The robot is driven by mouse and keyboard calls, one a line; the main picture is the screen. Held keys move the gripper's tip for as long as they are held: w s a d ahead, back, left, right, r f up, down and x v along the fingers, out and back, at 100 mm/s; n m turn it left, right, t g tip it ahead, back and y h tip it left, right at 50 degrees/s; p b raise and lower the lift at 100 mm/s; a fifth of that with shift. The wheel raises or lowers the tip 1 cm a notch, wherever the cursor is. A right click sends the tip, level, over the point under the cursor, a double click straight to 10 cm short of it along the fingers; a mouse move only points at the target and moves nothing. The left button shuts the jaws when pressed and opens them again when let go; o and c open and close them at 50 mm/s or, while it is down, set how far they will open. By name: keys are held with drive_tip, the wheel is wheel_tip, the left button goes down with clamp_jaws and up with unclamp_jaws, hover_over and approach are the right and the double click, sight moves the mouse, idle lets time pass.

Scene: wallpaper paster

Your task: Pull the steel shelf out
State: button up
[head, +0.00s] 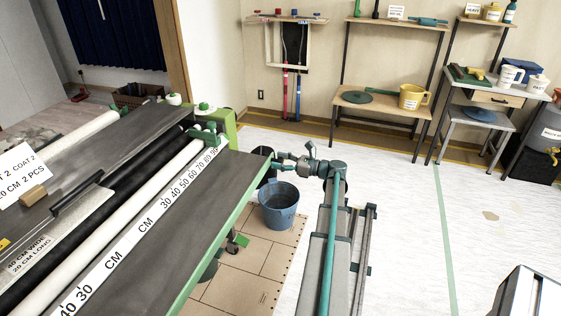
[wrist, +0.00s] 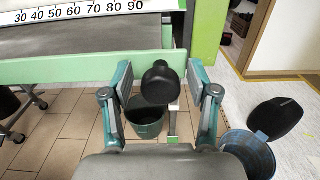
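The paster's flat grey steel shelf (head: 190,225) has a green front edge and runs across the lower left of the head view. In the wrist view the grey shelf (wrist: 85,42) lies behind its green edge. A black round knob (wrist: 160,84) shows near the right end of that edge; how it is attached is hidden. My gripper (wrist: 160,78) is open, with one finger on each side of the knob and visible gaps between. In the head view my gripper (head: 279,160) is beside the shelf's far right corner, close to the black knob (head: 264,152).
A blue bucket (head: 279,205) stands on the floor below my gripper. A ruler strip (head: 120,245) and white and black rollers lie behind the shelf. Side tables with a yellow jug (head: 412,97) stand along the back wall.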

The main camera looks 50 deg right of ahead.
drive_tip(key=shift+s+d, duration=0.1)
drive_tip(key=v, duration=1.1)
drive_tip(key=shift+s, duration=0.4)
drive_tip(key=shift+d, duration=0.1)
